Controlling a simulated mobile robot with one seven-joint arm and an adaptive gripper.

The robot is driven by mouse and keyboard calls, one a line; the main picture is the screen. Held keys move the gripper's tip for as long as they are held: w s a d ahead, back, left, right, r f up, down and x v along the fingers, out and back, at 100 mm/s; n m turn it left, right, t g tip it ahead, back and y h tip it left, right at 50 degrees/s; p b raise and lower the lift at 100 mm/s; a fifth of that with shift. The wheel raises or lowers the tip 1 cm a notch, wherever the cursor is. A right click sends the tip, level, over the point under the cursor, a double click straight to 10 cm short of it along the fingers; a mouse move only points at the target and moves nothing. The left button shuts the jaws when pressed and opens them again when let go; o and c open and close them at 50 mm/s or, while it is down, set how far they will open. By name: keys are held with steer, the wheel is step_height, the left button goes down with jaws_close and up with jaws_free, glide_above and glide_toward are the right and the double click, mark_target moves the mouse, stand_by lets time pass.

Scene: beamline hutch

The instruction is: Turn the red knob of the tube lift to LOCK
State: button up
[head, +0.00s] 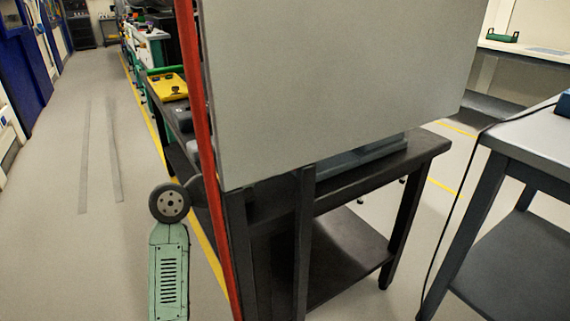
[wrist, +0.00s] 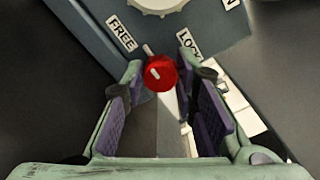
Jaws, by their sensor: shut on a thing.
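The red knob (wrist: 162,73) sits on the grey-blue face of the tube lift (wrist: 98,48) in the wrist view. A FREE label (wrist: 121,33) is to the upper left of the knob and a LOCK label (wrist: 188,44) to its upper right. A small stub on the knob's edge points up and slightly left, nearer the FREE side. My gripper (wrist: 160,68) is shut on the red knob, with one finger on each side. The exact contact is partly hidden by the fingers. Neither my gripper nor the knob can be made out in the head view.
In the head view a large grey panel (head: 335,80) with a red edge blocks the middle. A dark table (head: 345,250) stands behind it. Another table (head: 530,140) is at the right, with a cable hanging beside it. The floor (head: 60,240) at the left is clear.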

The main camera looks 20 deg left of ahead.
steer(key=shift+f+m+b, duration=0.1)
steer(key=shift+m+b, duration=0.2)
steer(key=shift+b, duration=0.25)
jaws_close()
steer(key=shift+f+b, duration=0.1)
steer(key=shift+b, duration=0.3)
steer(key=m+b, duration=0.2)
steer(key=b, duration=0.1)
steer(key=shift+f+m, duration=0.1)
steer(key=shift+m, duration=0.3)
steer(key=m+b, duration=0.5)
steer(key=shift+b, duration=0.35)
steer(key=m+b, duration=0.4)
steer(key=m, duration=0.1)
steer(key=shift+r+m, duration=0.2)
steer(key=shift+m, duration=0.1)
steer(key=shift+d+r+m+b, duration=0.1)
steer(key=shift+m+b, duration=1.05)
steer(key=shift+m, duration=0.75)
